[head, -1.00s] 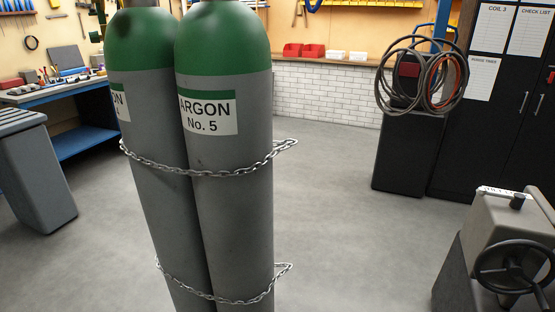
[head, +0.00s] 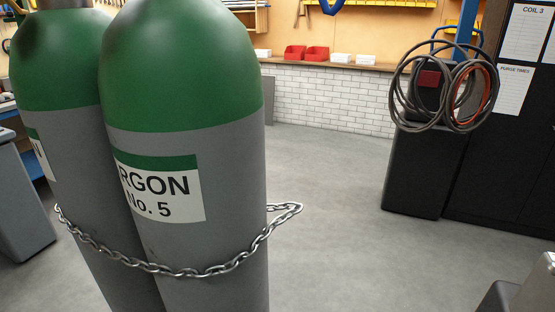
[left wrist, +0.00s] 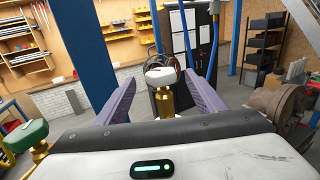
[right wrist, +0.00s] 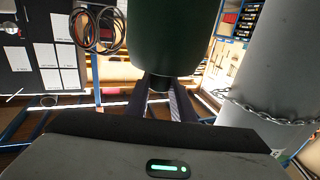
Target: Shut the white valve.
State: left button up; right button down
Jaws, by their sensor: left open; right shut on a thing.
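The white valve (left wrist: 160,75) is a round knob on a brass stem (left wrist: 165,102) in the left wrist view. My left gripper (left wrist: 160,81) is open, with one purple finger on each side of the knob in the picture. I see no contact with it. A green valve (left wrist: 25,136) on brass is at the lower left there. In the right wrist view, which looks upside down, my right gripper (right wrist: 160,80) is shut at a dark green cylindrical thing (right wrist: 170,35); I cannot tell what it is. The head view shows neither gripper nor the white valve.
Two green-topped argon cylinders (head: 185,80) fill the left of the head view, bound by a chain (head: 170,268). A dark cabinet (head: 510,170) and coiled hoses (head: 445,85) are at the right. The floor (head: 330,190) between is clear. A rusty round part (left wrist: 280,102) is right of my left gripper.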

pick_arm(q)
jog(key=p+x, duration=0.2)
jog(key=x, duration=0.7)
jog(key=shift+d, duration=0.1)
pick_arm(e)
notch_tip(320, 180, up, 3)
jog(key=shift+f, duration=0.2)
pick_arm(q)
jog(key=shift+w+d, duration=0.4)
jog(key=shift+w, duration=0.1)
jog(key=c, duration=1.1)
jog(key=shift+o, duration=0.2)
jog(key=shift+s, duration=0.1)
jog(key=shift+h, duration=0.3)
jog(key=shift+s+d+m+g+h, duration=0.15)
jog(key=shift+s+m+g+h, duration=0.15)
jog(key=shift+m+g+h, duration=0.7)
jog(key=shift+s+d+m+g+h, duration=0.25)
jog(key=shift+m+g+h, duration=0.3)
jog(key=shift+m+g, duration=0.85)
jog(key=shift+s+d+m+g+h, duration=0.1)
jog(key=shift+s+m+g+h, duration=0.2)
jog(key=shift+m+g+h, duration=0.95)
jog(key=shift+s+n+g+y, duration=0.1)
jog(key=shift+n+g+y, duration=0.4)
jog(key=shift+g, duration=0.15)
